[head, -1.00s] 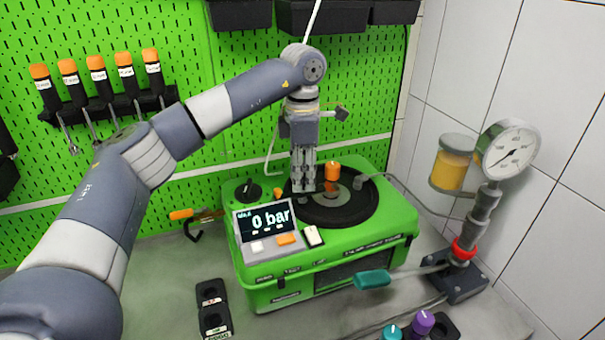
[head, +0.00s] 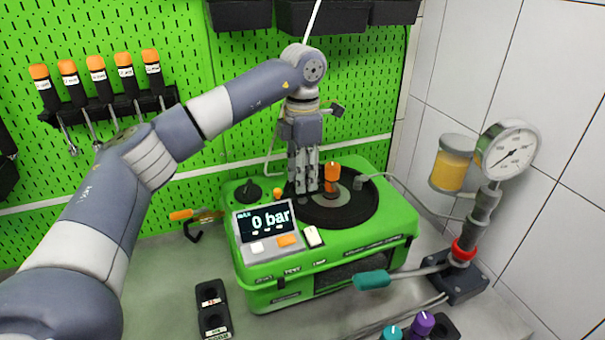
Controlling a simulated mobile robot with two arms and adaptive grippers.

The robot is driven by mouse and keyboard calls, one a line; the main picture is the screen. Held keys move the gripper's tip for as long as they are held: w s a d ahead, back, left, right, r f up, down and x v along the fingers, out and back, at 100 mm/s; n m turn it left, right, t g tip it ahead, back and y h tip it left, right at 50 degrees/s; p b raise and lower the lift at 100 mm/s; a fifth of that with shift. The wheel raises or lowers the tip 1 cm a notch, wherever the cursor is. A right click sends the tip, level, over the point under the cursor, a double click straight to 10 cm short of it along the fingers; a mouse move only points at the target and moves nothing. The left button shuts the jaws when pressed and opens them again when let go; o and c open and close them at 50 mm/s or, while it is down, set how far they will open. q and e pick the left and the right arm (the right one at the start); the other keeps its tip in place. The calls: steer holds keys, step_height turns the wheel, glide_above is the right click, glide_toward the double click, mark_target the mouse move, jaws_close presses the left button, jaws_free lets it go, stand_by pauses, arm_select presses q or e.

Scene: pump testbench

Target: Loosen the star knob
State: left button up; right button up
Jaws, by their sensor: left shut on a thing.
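My left gripper (head: 303,188) points straight down over the left part of the black round plate (head: 345,212) on top of the green test bench (head: 400,215). Its fingers are shut low at the plate, on what I take to be the star knob. The fingers hide the knob almost wholly, so its shape and turn cannot be made out. An orange-topped post (head: 332,178) stands upright on the plate just right of the fingers. My right gripper is not in view.
A display (head: 265,222) reading 0 bar sits at the bench front. A black knob (head: 248,190) is left of the plate. A hand pump with gauge (head: 508,150) and teal handle (head: 372,280) stands right. Screwdrivers (head: 97,80) hang on the green pegboard.

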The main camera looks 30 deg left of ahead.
arm_select(q)
steer(key=o, duration=1.1)
steer(key=shift+c, duration=0.2)
step_height(320, 180, up, 12)
